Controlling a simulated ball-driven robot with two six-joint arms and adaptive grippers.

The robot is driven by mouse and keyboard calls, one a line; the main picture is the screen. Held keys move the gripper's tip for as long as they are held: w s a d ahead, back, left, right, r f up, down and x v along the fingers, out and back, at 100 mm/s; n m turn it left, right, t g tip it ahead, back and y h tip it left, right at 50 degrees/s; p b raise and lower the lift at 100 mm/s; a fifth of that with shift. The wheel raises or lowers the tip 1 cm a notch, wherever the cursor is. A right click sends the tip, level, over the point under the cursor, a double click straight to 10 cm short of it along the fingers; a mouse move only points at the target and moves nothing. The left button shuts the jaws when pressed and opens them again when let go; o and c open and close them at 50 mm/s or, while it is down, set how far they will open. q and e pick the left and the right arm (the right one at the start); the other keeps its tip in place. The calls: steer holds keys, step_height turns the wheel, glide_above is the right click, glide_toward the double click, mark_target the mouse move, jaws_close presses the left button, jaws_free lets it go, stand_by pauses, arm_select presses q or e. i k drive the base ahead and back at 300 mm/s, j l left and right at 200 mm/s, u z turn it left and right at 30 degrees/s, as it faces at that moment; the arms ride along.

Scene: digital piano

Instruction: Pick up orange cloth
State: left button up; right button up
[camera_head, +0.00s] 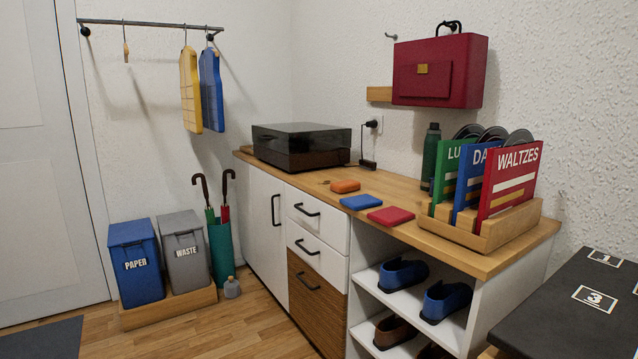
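A small orange cloth (345,186) lies on the wooden top of the cabinet (325,178). It looks like a rounded, folded pad. A blue cloth (361,202) and a red cloth (390,216) lie in a row with it, to its right and nearer the front edge. The three are apart from each other. Neither of my grippers shows in the head view.
A black turntable box (301,146) stands left of the orange cloth. A green bottle (430,158) and a wooden record rack (480,228) stand to the right. A red case (439,72) hangs above. A dark table (575,305) is at lower right. Open floor (245,325) lies before the cabinet.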

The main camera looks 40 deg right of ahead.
mark_target(347, 185)
steer(key=i+z, duration=0.35)
steer(key=i+j+z, duration=0.25)
steer(key=i+z, duration=0.15)
steer(key=i+j+z, duration=0.35)
steer(key=i+l, duration=0.05)
steer(key=l, duration=0.05)
